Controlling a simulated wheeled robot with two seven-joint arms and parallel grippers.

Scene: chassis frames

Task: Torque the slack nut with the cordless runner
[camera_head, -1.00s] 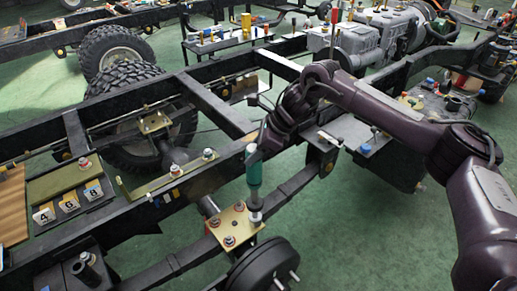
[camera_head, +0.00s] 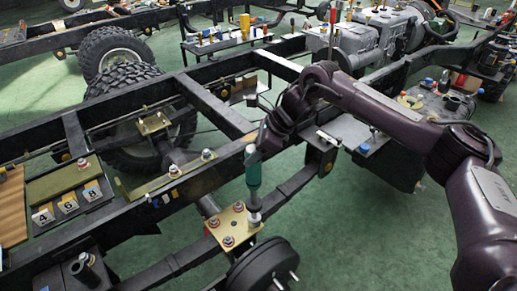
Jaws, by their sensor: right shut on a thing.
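I cannot tell by sight which nut is slack. My left gripper is not in view.
A black hub drum (camera_head: 262,268) sits just below the plate. The black frame rail (camera_head: 150,205) runs behind the runner. Green floor is open at the lower right.

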